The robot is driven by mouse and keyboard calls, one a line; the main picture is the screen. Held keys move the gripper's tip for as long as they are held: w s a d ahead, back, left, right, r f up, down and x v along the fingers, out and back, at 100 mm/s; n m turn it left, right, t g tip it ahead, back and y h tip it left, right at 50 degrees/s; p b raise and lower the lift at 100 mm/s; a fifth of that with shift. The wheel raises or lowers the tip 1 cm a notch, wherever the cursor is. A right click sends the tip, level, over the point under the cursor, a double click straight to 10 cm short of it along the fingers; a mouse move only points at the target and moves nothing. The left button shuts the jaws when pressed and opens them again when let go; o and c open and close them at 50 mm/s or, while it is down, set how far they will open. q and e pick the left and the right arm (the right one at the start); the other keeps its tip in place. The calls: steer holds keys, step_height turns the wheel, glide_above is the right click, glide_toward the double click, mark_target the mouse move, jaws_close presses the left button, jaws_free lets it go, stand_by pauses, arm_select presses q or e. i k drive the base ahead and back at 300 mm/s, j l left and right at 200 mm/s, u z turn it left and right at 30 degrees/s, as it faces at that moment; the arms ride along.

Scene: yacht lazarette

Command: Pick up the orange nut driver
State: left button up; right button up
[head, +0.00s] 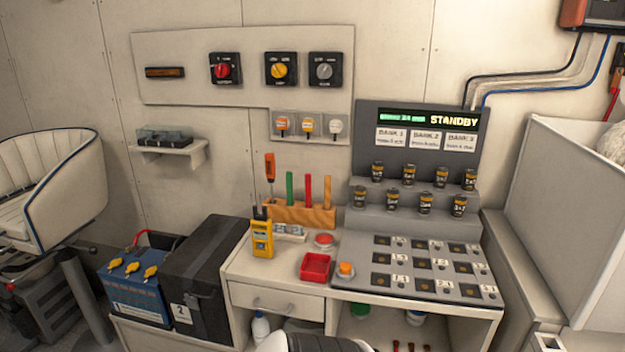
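A wooden tool block (290,211) stands on the bench against the back wall. A tool with an orange handle (270,167) and a thin dark shaft rises upright at its left end; it looks like the orange nut driver. It stands taller than the other tools. A green tool (290,188), a red tool (307,190) and a tan-orange tool (327,191) stand upright to its right in the block. The lower tips are hidden in the block. Neither of my grippers shows in the head view.
A yellow meter (262,240) stands just in front of the block's left end. A red tray (316,267), a red button (324,240) and an orange knob (345,269) are nearby. A stepped console (410,215) with several dark cylinders is right. A black box (207,270) stands left.

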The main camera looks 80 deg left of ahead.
mark_target(270, 158)
steer(key=u, duration=3)
steer(key=z, duration=2.1)
steer(key=u, duration=2.05)
steer(key=i, duration=0.1)
